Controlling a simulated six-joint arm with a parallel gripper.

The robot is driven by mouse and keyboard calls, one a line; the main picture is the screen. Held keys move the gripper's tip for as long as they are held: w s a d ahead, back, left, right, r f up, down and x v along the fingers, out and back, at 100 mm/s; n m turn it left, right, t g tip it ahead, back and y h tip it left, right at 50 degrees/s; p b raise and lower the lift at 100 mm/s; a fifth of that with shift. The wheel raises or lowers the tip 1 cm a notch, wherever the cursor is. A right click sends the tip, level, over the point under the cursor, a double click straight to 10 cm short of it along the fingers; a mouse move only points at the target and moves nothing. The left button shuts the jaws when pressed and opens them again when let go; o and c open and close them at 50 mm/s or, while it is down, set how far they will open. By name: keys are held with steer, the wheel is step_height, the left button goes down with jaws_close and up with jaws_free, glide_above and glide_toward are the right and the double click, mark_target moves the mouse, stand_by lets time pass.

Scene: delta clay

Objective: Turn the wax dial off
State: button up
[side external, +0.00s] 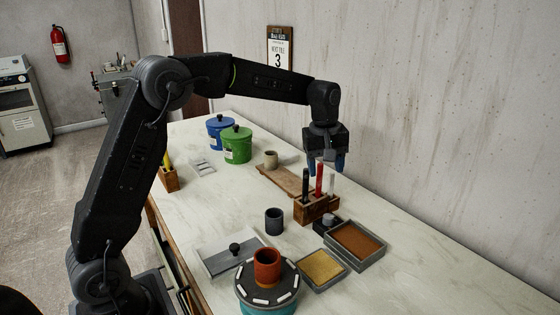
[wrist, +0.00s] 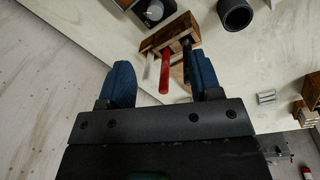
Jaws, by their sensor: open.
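A small dark box with a pale round knob (side external: 328,219), which looks like the wax dial, sits on the table between the wooden tool rack and the trays. It also shows at the top edge of the wrist view (wrist: 154,10), partly cut off. Its setting is too small to read. My gripper (side external: 326,168) points down with blue fingers apart and empty. It hangs above and a little behind the tool rack (side external: 312,209), apart from the dial. In the wrist view, the rack's tools stand between the fingers (wrist: 160,68).
The rack holds upright red, black and pale-handled tools (side external: 319,180). Trays of brown (side external: 357,241) and yellow material (side external: 322,269) lie near the dial. A dark cup (side external: 274,221), a turntable with an orange pot (side external: 267,267), and green (side external: 237,146) and blue canisters (side external: 217,126) stand around.

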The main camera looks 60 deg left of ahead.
steer(key=s+d+r+m+t, duration=0.1)
steer(key=s+r+m, duration=0.2)
steer(key=s, duration=0.4)
steer(key=s+d+r+m+t, duration=0.1)
steer(key=s+d+r+m, duration=0.1)
steer(key=s, duration=0.6)
steer(key=shift+s+d+r+m, duration=0.3)
steer(key=shift+r+m, duration=0.5)
steer(key=shift+r, duration=0.3)
steer(key=n+g, duration=0.3)
steer(key=n, duration=0.9)
glide_above(329, 216)
step_height(329, 216, down, 11)
step_height(329, 216, down, 13)
steer(key=shift+f, duration=0.1)
